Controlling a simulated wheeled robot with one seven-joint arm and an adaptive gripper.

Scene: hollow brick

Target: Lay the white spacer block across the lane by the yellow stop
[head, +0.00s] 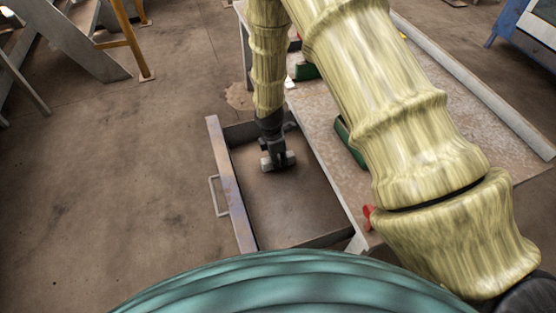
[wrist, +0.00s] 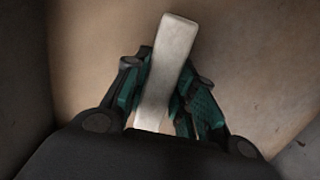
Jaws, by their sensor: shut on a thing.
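The white spacer block (wrist: 166,65) is a long pale bar. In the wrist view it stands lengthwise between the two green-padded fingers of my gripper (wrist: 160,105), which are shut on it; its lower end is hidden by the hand. In the head view my gripper (head: 278,162) is inside an open drawer, low over the brown drawer floor, and pale ends of the block show beside the fingers. I cannot tell whether the block touches the floor. I cannot make out the lane or the yellow stop; my arm hides part of the bench.
The drawer (head: 231,185) has raised walls around my gripper and a handle (head: 214,195) at left. The bench top (head: 330,185) lies to its right, with a green thing (head: 347,142) and a red thing (head: 369,214) partly behind my arm. Open floor lies left.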

